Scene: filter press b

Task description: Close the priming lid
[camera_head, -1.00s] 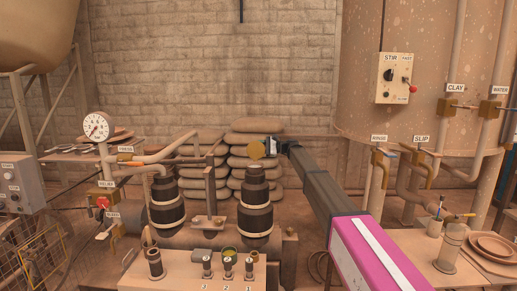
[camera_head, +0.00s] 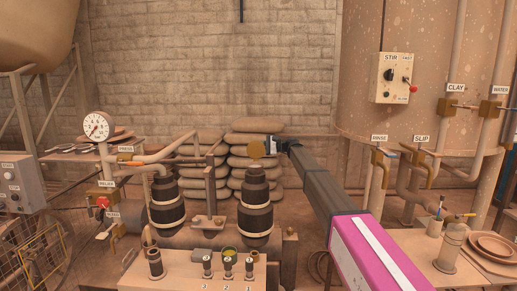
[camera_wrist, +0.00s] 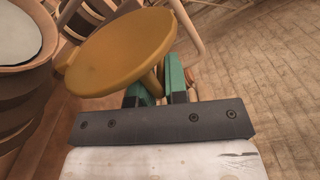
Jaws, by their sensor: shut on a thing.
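The priming lid (camera_head: 256,149) is a round ochre disc standing raised above the dark banded right-hand pump barrel (camera_head: 256,216), its face towards the head camera. In the wrist view the lid (camera_wrist: 120,50) fills the upper middle, and a short stalk at its edge runs between the green fingers. My gripper (camera_head: 276,147) reaches in from the right and is shut on the lid at that stalk (camera_wrist: 153,84). A pale round opening or top (camera_wrist: 15,35) shows at the upper left of the wrist view, beside the lid and not covered by it.
A second banded barrel (camera_head: 166,205) stands to the left, with a pressure gauge (camera_head: 97,126) and pipes beyond it. A panel with numbered stubs (camera_head: 190,272) lies in front. Stacked sacks (camera_head: 257,126) are behind. A large tank (camera_head: 420,60) and valves stand right.

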